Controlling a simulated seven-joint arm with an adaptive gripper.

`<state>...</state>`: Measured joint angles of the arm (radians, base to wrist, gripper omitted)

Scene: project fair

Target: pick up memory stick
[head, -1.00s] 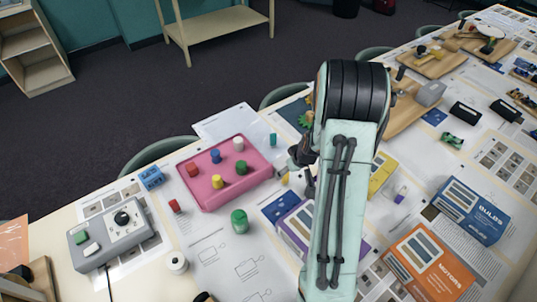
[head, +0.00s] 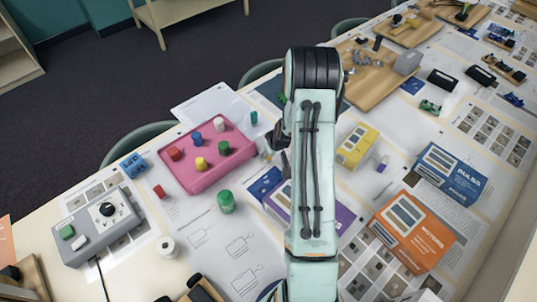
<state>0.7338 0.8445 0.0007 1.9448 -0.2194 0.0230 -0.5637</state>
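I cannot pick out the memory stick for certain. Small candidates are a red block (head: 159,191) left of the pink tray, and a purple-and-white piece (head: 383,163) right of the yellow box. My gripper (head: 273,152) points down over the table just right of the pink tray (head: 205,183). My own arm hides part of it, and its fingers are too small and dark to show whether they are open or shut. I see nothing clearly held in it.
The pink tray carries several coloured pegs. A green jar (head: 226,202), white roll (head: 167,247), grey control box (head: 97,232), yellow box (head: 357,146), orange motors box (head: 411,232) and blue bulbs box (head: 451,174) stand around. Printed sheets cover much of the table.

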